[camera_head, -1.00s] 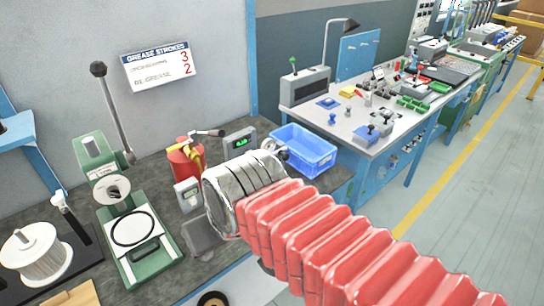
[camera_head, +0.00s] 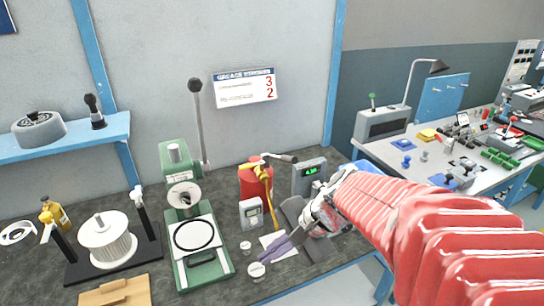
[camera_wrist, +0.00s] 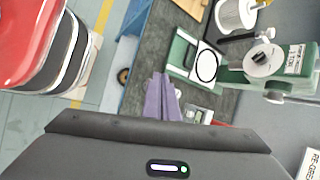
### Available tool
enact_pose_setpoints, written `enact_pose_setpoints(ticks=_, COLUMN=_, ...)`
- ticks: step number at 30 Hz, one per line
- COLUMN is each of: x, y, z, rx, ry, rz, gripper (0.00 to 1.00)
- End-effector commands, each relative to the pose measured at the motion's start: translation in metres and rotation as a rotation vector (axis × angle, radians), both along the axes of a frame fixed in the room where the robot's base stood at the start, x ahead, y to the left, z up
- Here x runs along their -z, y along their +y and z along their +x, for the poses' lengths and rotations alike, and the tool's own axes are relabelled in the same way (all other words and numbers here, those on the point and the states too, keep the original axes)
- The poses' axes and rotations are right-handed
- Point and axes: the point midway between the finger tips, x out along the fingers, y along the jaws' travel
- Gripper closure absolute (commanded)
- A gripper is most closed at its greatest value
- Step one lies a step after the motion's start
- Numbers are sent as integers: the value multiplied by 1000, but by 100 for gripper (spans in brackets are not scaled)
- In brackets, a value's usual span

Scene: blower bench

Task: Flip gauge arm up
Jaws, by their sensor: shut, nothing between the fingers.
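No part is marked as the gauge arm, so I cannot tell for certain which it is. A white ribbed rotor (camera_head: 107,241) stands on a black base (camera_head: 146,258) at the left of the bench. My gripper (camera_head: 262,256) is at the bench's front, right of the green press (camera_head: 186,235). Its purple fingers (camera_wrist: 160,95) are shut and empty in the wrist view, apart from the rotor and levers.
A red grease container (camera_head: 256,183), a small grey meter (camera_head: 251,214) and a green-lit display box (camera_head: 309,178) stand behind my gripper. Two small white round pieces (camera_head: 257,269) lie close by my fingertips. The press's tall lever (camera_head: 200,130) rises between gripper and rotor.

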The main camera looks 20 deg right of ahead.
Motion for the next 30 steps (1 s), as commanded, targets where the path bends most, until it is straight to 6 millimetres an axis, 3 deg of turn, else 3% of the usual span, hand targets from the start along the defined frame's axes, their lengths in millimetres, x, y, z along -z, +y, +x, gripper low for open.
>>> enact_pose_setpoints(ticks=8, x=10, y=-32, z=31, rx=319, ry=86, rz=263, gripper=100)
enact_pose_setpoints(ticks=17, x=19, y=-85, z=63, rx=660, ry=150, rz=554, gripper=100)
enact_pose_setpoints(ticks=30, x=43, y=-198, z=88, rx=1147, ry=189, rz=1006, gripper=100)
